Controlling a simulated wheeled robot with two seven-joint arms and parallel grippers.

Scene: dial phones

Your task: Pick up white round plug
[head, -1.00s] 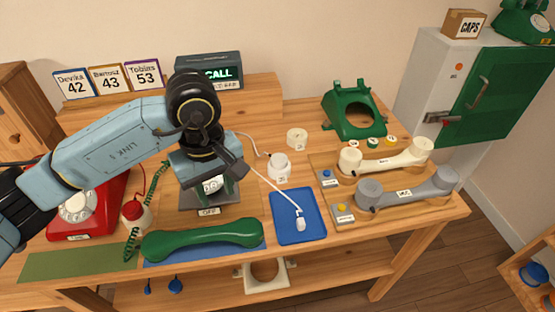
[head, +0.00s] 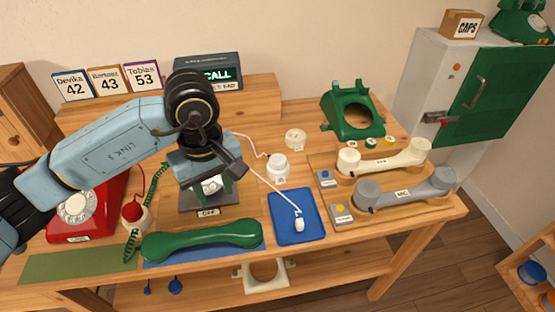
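My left gripper (head: 212,180) is above the dark stand labelled OFF (head: 208,208), with its fingers apart. A small white piece (head: 212,186) shows between and below the fingers, partly hidden; I cannot tell whether they touch it. A white plug (head: 299,223) on a thin white cord lies on the blue tray (head: 290,238), apart from the gripper. A white round piece (head: 278,166) stands behind the tray, and another low white round piece (head: 295,138) lies further back. My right gripper is not in view.
A green handset (head: 203,239) lies in front of the stand. A red phone (head: 82,208) is at left. White (head: 385,160) and grey (head: 405,192) handsets lie on a board at right. A CALL display (head: 208,73) stands at the back.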

